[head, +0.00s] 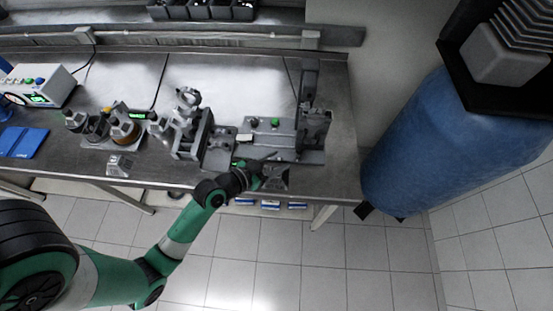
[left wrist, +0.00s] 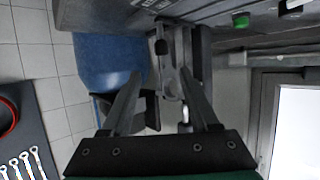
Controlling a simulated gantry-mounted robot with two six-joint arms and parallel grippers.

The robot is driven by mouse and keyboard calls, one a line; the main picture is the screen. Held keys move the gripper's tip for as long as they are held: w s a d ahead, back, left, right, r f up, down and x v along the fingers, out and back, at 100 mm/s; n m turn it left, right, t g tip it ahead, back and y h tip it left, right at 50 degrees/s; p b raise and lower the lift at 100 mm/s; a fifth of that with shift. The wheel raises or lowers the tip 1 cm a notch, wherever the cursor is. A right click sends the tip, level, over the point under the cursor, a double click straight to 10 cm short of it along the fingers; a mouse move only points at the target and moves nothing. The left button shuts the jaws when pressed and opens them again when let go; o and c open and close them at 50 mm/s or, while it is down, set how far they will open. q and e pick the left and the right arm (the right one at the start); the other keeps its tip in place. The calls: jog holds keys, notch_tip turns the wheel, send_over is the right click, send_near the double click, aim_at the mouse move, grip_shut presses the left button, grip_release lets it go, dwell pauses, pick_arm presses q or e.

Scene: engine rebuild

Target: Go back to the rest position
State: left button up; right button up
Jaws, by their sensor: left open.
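My left gripper (head: 272,176) is at the front edge of the steel workbench (head: 335,180) in the head view, just in front of the grey fixture with a green and a dark button (head: 285,142). In the left wrist view its two fingers (left wrist: 160,100) stand apart with nothing clearly held between them. A metal part of the fixture (left wrist: 172,60) shows beyond the fingers. My right gripper is in neither view.
Several metal engine parts and holders (head: 188,125) stand on the bench left of the gripper. A white control box (head: 42,84) and a blue tray (head: 22,142) are at the far left. A large blue cylinder (head: 450,140) stands right of the bench. The tiled floor in front is clear.

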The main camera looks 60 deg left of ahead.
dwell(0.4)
pick_arm(q)
jog(key=w+d+r+m+t+h, duration=0.1)
jog(key=w+d+r+m+t, duration=0.2)
jog(key=r, duration=0.7)
jog(key=w+d+r+t+h, duration=0.1)
jog(key=w+d+r+t, duration=0.15)
jog(key=w+r, duration=0.45)
jog(key=w+d+r+m+t+h, duration=0.1)
jog(key=w+d+r+m+t, duration=0.15)
jog(key=r, duration=0.95)
jog(key=s+d+r+t+h, duration=0.1)
jog(key=d+r, duration=0.1)
jog(key=r, duration=0.5)
jog(key=s+d+r+t+h, duration=0.1)
jog(key=d+r, duration=0.1)
jog(key=r, duration=0.5)
jog(key=s+r+n+t+y, duration=0.1)
jog(key=s+r+n+t, duration=0.1)
jog(key=s+r, duration=0.45)
jog(key=s+r+n+t+y, duration=0.15)
jog(key=s+r, duration=0.25)
jog(key=r, duration=0.6)
notch_tip(320, 180, up, 20)
jog(key=h+p, duration=0.1)
jog(key=p, duration=1.8)
jog(key=shift+w+d+t+p, duration=0.35)
jog(key=shift+w+d, duration=0.05)
jog(key=shift+d, duration=0.05)
jog(key=shift+f, duration=0.1)
